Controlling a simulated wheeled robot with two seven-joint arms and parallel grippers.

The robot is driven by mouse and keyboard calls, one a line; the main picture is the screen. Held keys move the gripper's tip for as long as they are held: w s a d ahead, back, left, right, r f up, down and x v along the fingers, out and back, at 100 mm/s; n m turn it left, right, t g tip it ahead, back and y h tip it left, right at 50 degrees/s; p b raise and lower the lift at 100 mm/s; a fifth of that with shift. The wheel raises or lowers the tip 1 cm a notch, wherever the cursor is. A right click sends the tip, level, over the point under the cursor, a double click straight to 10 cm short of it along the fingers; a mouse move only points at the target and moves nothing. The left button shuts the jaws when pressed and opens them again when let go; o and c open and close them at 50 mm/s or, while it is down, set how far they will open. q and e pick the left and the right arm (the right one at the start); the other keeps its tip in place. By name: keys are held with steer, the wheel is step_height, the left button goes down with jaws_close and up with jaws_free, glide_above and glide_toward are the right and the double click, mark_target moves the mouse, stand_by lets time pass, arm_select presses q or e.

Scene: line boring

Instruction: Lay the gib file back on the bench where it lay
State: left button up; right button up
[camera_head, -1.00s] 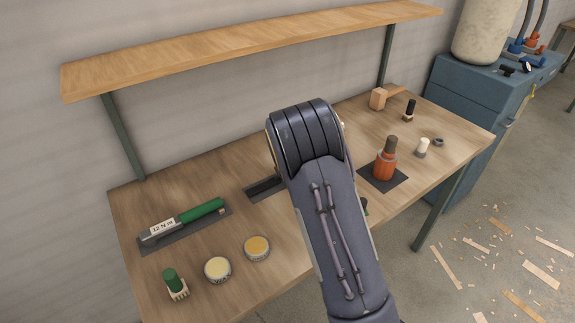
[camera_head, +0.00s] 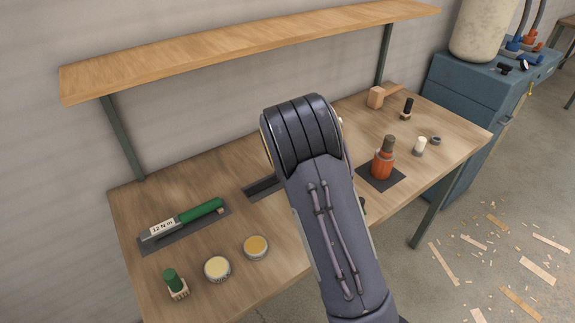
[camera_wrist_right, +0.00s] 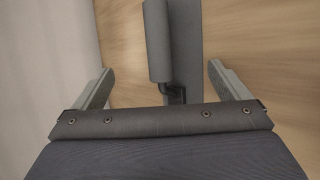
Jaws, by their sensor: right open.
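The gib file (camera_wrist_right: 158,45), with a grey handle and a dark bent neck, shows in the right wrist view over a dark mat strip (camera_wrist_right: 187,45) on the wooden bench. My right gripper (camera_wrist_right: 160,72) is open, with one finger on each side of the file and apart from it. In the head view my right arm hides the file and the gripper. Only the left end of its dark mat (camera_head: 262,188) shows there, on the bench (camera_head: 190,190). My left gripper is not in view.
A torque wrench (camera_head: 185,218) lies on a mat at left. Two tins (camera_head: 217,269), (camera_head: 256,247) and a green-handled brush (camera_head: 175,282) stand in front. A shelf (camera_head: 250,45) overhangs the back.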

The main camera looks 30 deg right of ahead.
steer(key=shift+p+v, duration=0.85)
steer(key=shift+v, duration=0.75)
steer(key=shift+p+v, duration=0.85)
steer(key=shift+v, duration=0.7)
steer(key=shift+w, duration=0.1)
steer(key=s+a+r+m+g+y+b, duration=0.1)
steer(key=s+a+r+m+y, duration=0.1)
steer(key=s+m, duration=0.4)
steer(key=s+a+r+m+g+y+b, duration=0.1)
steer(key=s+a+r+m+y, duration=0.2)
steer(key=s, duration=1.2)
steer(key=s+a+r+m+g+y+b, duration=0.1)
steer(key=s+a+r+m+y, duration=0.2)
steer(key=s+a+m, duration=0.6)
step_height(320, 180, up, 2)
steer(key=shift+s+r+m, duration=0.1)
steer(key=shift+s+m, duration=0.3)
steer(key=shift+s, duration=0.4)
